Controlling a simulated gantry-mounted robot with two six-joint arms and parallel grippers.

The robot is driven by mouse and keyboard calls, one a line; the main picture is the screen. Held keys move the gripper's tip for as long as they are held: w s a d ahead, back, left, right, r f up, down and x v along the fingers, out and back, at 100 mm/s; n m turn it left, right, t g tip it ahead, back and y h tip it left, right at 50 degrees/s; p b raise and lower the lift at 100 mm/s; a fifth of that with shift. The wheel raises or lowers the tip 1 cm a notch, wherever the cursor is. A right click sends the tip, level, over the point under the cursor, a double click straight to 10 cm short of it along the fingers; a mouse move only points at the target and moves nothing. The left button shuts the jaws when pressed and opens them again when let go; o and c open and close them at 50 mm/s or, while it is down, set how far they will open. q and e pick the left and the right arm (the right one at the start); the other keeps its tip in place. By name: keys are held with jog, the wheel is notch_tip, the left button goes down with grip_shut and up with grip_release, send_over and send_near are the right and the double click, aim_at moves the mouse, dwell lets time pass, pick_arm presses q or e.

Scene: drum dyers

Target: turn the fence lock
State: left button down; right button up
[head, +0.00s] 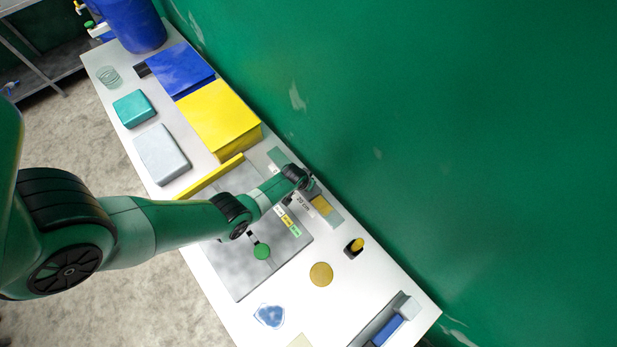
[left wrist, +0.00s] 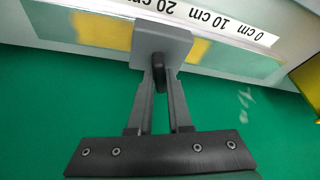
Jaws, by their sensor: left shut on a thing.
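The fence lock is a small dark lever (left wrist: 158,68) on a square grey block (left wrist: 162,38). In the left wrist view the block stands in front of a strip (left wrist: 240,28) marked 0 cm, 10 cm and 20 cm. My left gripper (left wrist: 160,82) is shut on the lever, its two fingers on either side. In the head view my left gripper (head: 309,184) is at the wall-side edge of a grey plate (head: 240,275), and my own arm hides the lock. A yellow bar (head: 207,178) lies along the plate's left edge. My right gripper is not in view.
The green wall (head: 430,150) runs close behind my left gripper. A yellow box (head: 218,115) and a blue box (head: 180,70) stand on the table farther up. A green knob (head: 262,251) sits on the plate. A yellow disc (head: 321,274) lies to its right.

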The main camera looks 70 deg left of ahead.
pick_arm(q)
jog(key=shift+a+m+t+h+b, duration=0.1)
jog(key=shift+m+t+h+b, duration=0.4)
jog(key=shift+m, duration=1.4)
jog(key=c, duration=0.8)
grip_release()
jog(key=shift+c, duration=0.2)
